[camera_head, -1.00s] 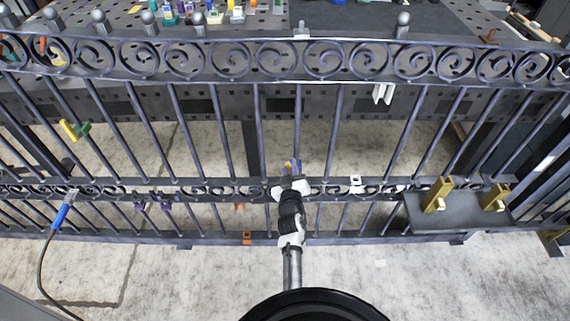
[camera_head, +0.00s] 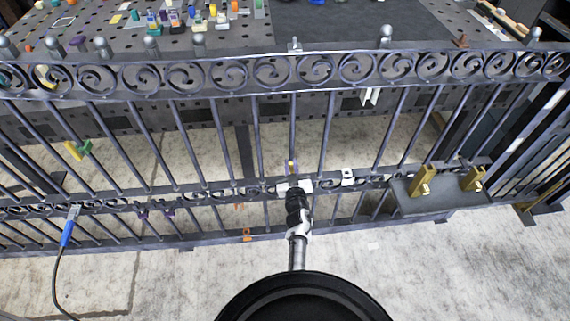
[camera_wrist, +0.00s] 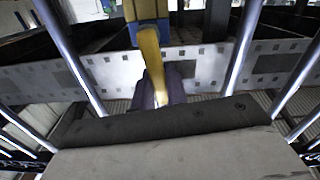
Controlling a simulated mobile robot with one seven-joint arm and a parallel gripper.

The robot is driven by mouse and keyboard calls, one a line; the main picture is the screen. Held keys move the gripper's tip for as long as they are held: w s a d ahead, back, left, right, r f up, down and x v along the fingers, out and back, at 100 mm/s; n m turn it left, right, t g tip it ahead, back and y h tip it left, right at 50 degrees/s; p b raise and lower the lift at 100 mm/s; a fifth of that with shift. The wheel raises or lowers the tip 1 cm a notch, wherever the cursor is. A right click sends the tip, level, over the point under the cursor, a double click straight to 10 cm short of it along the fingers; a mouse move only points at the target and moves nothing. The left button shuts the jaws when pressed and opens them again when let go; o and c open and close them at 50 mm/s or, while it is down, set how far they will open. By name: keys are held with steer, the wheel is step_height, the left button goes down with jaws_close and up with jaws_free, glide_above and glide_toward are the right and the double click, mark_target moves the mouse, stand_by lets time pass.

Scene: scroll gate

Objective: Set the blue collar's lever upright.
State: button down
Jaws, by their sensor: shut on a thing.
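A yellow lever (camera_wrist: 153,65) with a blue and yellow block (camera_wrist: 148,30) at its top stands in the middle of the wrist view, near upright with a slight lean. A purple-grey part (camera_wrist: 172,88) shows behind its lower end. In the head view the yellow and purple-blue piece (camera_head: 292,167) is small, just beyond my gripper (camera_head: 294,186), at the fence's lower scroll rail. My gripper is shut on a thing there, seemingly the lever. Its fingertips are hard to make out, and the lever's lower end is hidden behind the dark block in the wrist view.
The iron fence (camera_head: 230,75) spans the view, with upright bars close on both sides. A grey shelf with brass brackets (camera_head: 423,181) is at right. A blue-handled tool with a cable (camera_head: 67,232) hangs at left. A perforated table (camera_head: 215,45) stands behind.

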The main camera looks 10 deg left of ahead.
steer(key=shift+w+d+m, duration=0.1)
steer(key=shift+d+m, duration=0.25)
steer(key=shift+m, duration=0.45)
steer(key=c, duration=1.4)
jaws_free()
steer(key=p+v, duration=0.2)
steer(key=v, duration=1.2)
steer(key=shift+w, duration=0.15)
